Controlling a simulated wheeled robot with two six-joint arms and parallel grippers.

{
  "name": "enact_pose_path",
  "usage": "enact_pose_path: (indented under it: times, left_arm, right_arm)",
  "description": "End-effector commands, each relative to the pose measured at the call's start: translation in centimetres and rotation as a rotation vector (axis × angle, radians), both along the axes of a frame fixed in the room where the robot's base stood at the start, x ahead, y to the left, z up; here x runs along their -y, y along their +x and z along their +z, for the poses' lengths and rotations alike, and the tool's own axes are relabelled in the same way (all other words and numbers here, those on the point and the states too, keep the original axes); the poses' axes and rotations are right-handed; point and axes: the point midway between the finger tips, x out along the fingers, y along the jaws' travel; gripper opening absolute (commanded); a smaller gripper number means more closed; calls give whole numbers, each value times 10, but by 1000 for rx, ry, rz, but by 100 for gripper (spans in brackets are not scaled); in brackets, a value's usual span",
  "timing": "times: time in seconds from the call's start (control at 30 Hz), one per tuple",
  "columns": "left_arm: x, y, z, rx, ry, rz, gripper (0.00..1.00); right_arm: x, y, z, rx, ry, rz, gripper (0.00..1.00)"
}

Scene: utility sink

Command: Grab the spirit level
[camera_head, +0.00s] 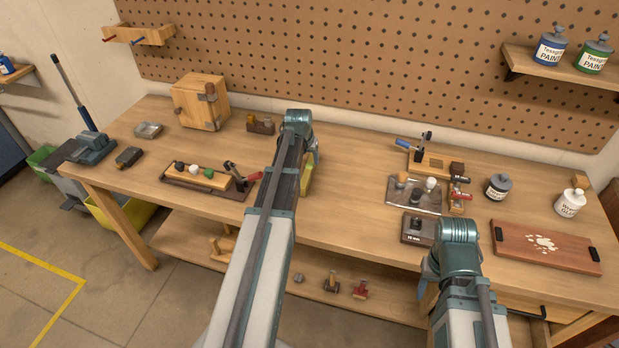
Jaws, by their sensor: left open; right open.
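A yellow-green bar (307,176), which looks like the spirit level, is on the workbench in the middle, largely hidden behind my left arm. My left gripper (314,152) is open. It is over the bench close to the bar's far end, mostly hidden by its own wrist, and I cannot tell whether it touches the bar. My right gripper (429,270) is open near the bench's front edge, right of the middle and well apart from the bar. Its fingers are mostly hidden by its wrist.
The workbench (350,209) is clear around the bar. A tray with knobs and a red-handled clamp (208,179) lies left; a wooden box (200,101) stands behind it. Right are a metal plate with knobs (400,195), jars (498,187) and a brown board (520,250).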

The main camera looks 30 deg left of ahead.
Motion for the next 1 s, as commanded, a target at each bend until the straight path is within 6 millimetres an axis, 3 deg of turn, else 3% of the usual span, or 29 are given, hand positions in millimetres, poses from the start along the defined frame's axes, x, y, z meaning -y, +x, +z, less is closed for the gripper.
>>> enact_pose_path:
  times: [0.03,0.1,0.4,0.8,1.0]
  left_arm:
    - [-1,4,-13,0,0,0,65]
    - [-2,6,-18,0,0,0,65]
    - [-2,8,-21,0,0,0,65]
    - [-5,27,-63,0,0,0,65]
    - [-5,29,-65,0,0,0,65]
  right_arm:
    - [0,0,-13,0,0,0,50]
    - [0,0,-18,0,0,0,50]
    - [0,0,-21,0,0,0,50]
    - [0,0,-63,0,0,0,50]
    - [0,0,-65,0,0,0,50]
